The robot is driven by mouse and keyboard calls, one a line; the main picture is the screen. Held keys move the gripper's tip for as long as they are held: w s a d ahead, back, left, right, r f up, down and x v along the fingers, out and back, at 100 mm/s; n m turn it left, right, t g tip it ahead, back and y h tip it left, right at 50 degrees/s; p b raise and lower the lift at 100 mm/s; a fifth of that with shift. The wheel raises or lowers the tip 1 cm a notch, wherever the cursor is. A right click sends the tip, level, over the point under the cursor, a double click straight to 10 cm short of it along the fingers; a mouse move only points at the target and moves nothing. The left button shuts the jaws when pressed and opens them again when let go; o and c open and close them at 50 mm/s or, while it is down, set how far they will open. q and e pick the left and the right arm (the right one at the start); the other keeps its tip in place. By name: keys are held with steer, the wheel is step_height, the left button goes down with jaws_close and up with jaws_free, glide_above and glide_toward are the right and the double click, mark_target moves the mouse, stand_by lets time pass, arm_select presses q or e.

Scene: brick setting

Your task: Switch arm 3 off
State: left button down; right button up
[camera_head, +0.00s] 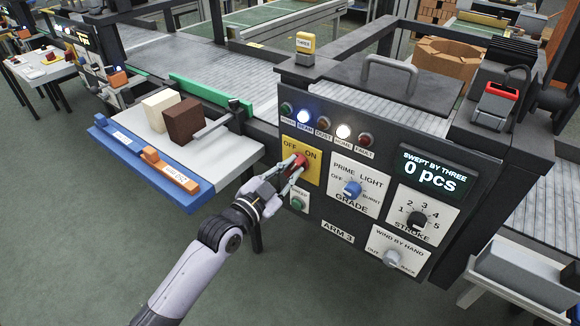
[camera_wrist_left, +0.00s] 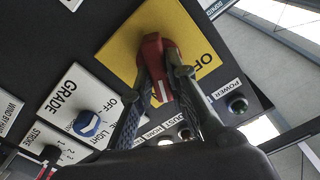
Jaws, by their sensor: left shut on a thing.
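The arm 3 panel stands in the middle right of the head view, with an ARM 3 label (camera_head: 338,232) low on it. Its yellow OFF/ON plate (camera_head: 312,176) carries a red switch knob (camera_head: 300,160), which also shows in the left wrist view (camera_wrist_left: 151,49). My left gripper (camera_head: 292,172) reaches it from below left, with its fingers (camera_wrist_left: 161,82) closed on both sides of the knob. The fingers partly cover the knob and plate, and I cannot tell surely which word the knob points to. My right gripper is out of view.
The POWER lamp (camera_head: 286,108) looks dark; the BEAM lamp (camera_head: 304,116) and HOME lamp (camera_head: 344,131) are lit. A green button (camera_head: 297,203) sits just below the plate, and a blue GRADE knob (camera_head: 352,188) to its right. A white side table (camera_head: 225,160) holds two blocks.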

arm_select(q)
steer(key=n+p, duration=0.1)
steer(key=n, duration=0.2)
steer(key=shift+r+n, duration=0.15)
steer(key=shift+n, duration=0.25)
steer(key=n+p, duration=0.1)
steer(key=n, duration=0.2)
steer(key=shift+a+n+p, duration=0.1)
steer(key=shift+n+p, duration=0.2)
steer(key=n, duration=0.3)
steer(key=shift+w+a+n, duration=0.1)
steer(key=shift+n, duration=0.2)
steer(key=shift+n+p, duration=0.4)
steer(key=shift+n, duration=1.2)
steer(key=shift+f+n, duration=0.2)
steer(key=shift+n, duration=0.1)
steer(key=c, duration=1.6)
jaws_free()
steer(key=shift+o, duration=0.2)
